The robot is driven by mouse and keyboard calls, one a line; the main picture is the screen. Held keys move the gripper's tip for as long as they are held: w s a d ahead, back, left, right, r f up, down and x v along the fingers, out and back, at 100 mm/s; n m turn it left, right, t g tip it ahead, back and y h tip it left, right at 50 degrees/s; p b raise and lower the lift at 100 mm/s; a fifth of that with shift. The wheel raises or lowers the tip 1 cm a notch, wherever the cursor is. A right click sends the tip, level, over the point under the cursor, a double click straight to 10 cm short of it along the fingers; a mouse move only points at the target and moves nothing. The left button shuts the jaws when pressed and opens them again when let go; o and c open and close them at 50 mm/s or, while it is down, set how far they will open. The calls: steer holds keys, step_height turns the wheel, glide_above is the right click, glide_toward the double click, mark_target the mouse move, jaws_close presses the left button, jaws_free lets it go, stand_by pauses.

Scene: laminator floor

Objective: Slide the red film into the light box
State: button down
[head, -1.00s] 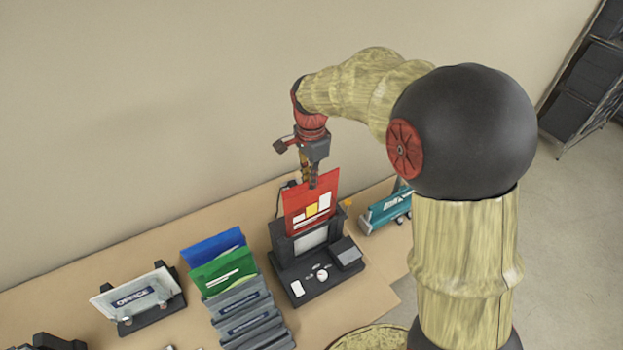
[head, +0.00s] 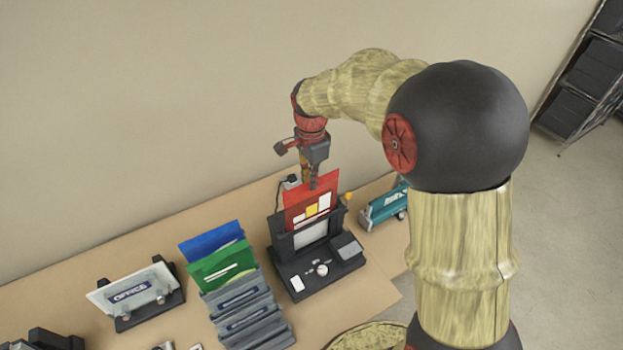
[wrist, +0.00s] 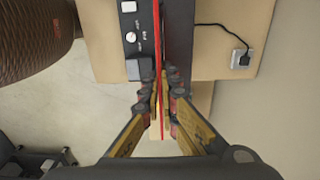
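The red film (head: 312,203) stands upright at the top of the black light box (head: 318,272), with a white and yellow print on its face. Its lower edge is hidden behind the box's upper frame, so I cannot tell how deep it sits. My gripper (head: 313,183) is above the box, shut on the film's top edge. In the wrist view the film (wrist: 157,50) shows edge-on as a thin red line between the two fingers (wrist: 160,103). The light box (wrist: 132,45) lies below it.
A grey stepped rack (head: 247,312) with a blue film (head: 212,246) and a green film (head: 222,268) stands to the left. An office sign (head: 132,293) stands farther left. A teal device (head: 383,208) is close on the box's right. A wall rises behind the table.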

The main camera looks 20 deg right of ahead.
mark_target(312, 207)
steer(key=shift+f+b, duration=3.35)
steer(key=shift+f, duration=2.75)
steer(key=c, duration=2.3)
jaws_free()
steer(key=o, duration=0.3)
steer(key=shift+o, duration=0.2)
step_height(312, 207, up, 12)
steer(key=shift+r, duration=0.1)
